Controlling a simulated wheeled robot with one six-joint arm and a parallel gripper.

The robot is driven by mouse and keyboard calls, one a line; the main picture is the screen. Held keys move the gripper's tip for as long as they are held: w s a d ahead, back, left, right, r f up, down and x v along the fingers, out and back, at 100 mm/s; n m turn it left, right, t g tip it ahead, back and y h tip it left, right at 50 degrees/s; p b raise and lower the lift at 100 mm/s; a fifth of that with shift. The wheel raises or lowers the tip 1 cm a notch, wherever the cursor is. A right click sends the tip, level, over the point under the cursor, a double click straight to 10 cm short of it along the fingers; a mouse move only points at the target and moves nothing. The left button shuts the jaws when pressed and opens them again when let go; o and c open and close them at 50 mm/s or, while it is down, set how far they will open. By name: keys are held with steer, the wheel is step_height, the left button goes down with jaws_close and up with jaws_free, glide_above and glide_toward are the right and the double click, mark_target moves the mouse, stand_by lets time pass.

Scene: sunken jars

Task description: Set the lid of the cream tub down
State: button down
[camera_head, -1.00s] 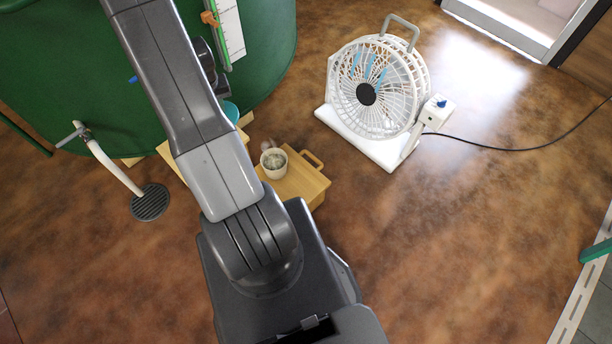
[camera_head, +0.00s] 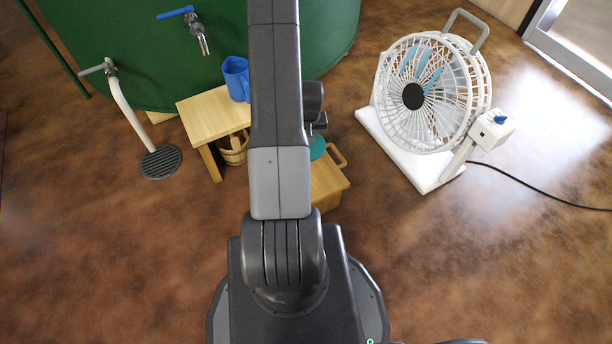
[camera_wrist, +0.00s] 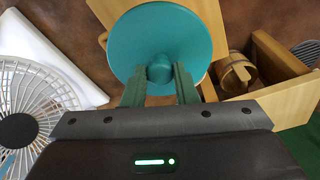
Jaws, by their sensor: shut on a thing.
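The lid is a round teal disc (camera_wrist: 190,28) with a knob, and part of it shows in the head view (camera_head: 317,148). My gripper (camera_wrist: 159,80) is shut on the knob and holds the lid above the wooden box (camera_head: 327,190). The box's pale top (camera_wrist: 208,12) shows around the lid in the wrist view. The cream tub is hidden in both current views. I cannot tell whether the lid touches anything beneath it.
A wooden stool (camera_head: 213,112) left of the box bears a blue mug (camera_head: 235,78), with a wooden bucket (camera_head: 233,150) under it. A white fan (camera_head: 425,95) stands on the right. A green tank (camera_head: 130,50) with taps is behind. Brown floor in front is open.

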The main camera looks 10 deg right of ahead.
steer(key=d+f+b, duration=0.1)
steer(key=f+b, duration=0.1)
steer(key=f, duration=0.4)
steer(key=s+d+f+b, duration=0.1)
steer(key=f+b, duration=0.2)
steer(key=f, duration=0.4)
steer(key=d+f+b, duration=0.1)
steer(key=f+b, duration=0.2)
steer(key=f, duration=0.4)
steer(key=shift+s+d, duration=0.2)
steer(key=shift+d, duration=0.05)
steer(key=shift+b, duration=0.4)
steer(key=shift+f, duration=0.2)
steer(key=c, duration=1.2)
jaws_free()
steer(key=shift+r, duration=0.1)
steer(key=shift+o, duration=0.2)
step_height(320, 180, up, 12)
steer(key=s+p, duration=0.1)
steer(key=p, duration=0.3)
steer(key=shift+s, duration=0.4)
steer(key=shift+r, duration=0.1)
